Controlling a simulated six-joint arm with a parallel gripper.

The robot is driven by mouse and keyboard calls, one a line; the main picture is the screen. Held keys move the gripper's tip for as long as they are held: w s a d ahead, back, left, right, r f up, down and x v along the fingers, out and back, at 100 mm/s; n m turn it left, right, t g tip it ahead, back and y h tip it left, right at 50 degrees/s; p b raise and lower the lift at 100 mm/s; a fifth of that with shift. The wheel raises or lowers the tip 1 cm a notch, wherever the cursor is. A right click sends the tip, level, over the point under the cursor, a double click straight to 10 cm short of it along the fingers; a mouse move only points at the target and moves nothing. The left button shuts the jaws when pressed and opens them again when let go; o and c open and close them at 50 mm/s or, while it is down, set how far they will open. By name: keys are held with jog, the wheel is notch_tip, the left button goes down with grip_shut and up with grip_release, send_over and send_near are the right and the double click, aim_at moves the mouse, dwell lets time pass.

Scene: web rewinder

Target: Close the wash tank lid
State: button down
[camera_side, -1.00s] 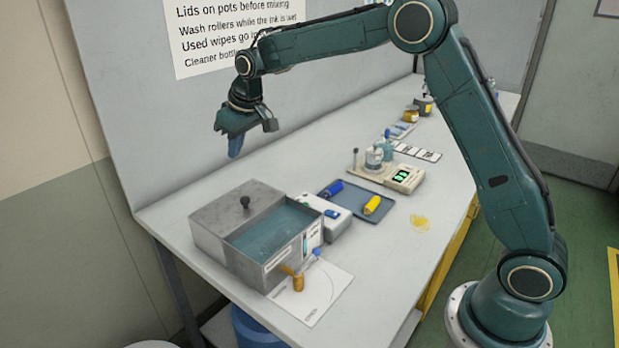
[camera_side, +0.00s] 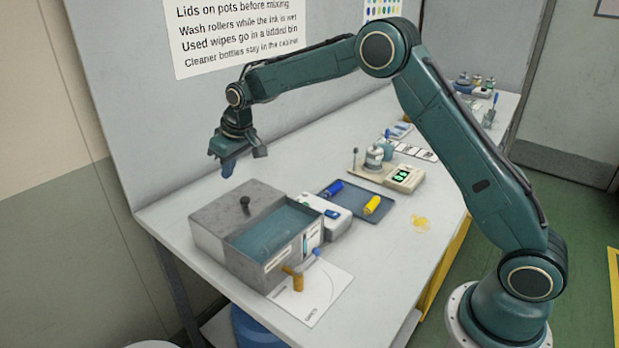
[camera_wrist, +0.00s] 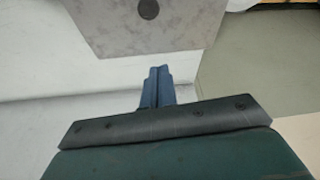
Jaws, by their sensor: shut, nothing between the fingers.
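The wash tank (camera_side: 213,243) is a grey metal box at the near left of the bench. Its grey lid (camera_side: 228,212) with a dark round knob (camera_side: 245,205) covers the back left part. The front right part is open and shows blue-green liquid (camera_side: 275,236). My gripper (camera_side: 227,172) hangs above the bench, behind the tank and apart from it. Its blue fingers are shut and empty. In the wrist view the closed fingers (camera_wrist: 159,85) point toward the grey lid (camera_wrist: 180,35), whose knob (camera_wrist: 148,9) shows at the top edge.
A white device (camera_side: 322,217) stands right against or close beside the tank. Beyond it is a blue tray (camera_side: 350,203) with a blue and a yellow roller. An orange-handled tool (camera_side: 294,279) lies on a white sheet (camera_side: 325,287) in front. The wall is close behind my gripper.

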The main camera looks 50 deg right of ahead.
send_over(235, 203)
jog(key=w, duration=0.2)
notch_tip(235, 203, down, 4)
jog(key=shift+a+f, duration=0.15)
jog(key=shift+f, duration=0.05)
jog(key=shift+s+d+f, duration=0.15)
jog(key=shift+s+f, duration=0.05)
jog(key=shift+s, duration=0.75)
jog(key=shift+s+d+f, duration=0.15)
jog(key=shift+s+f, duration=0.05)
jog(key=shift+s, duration=0.75)
jog(key=s, duration=1.3)
jog(key=shift+s, duration=0.1)
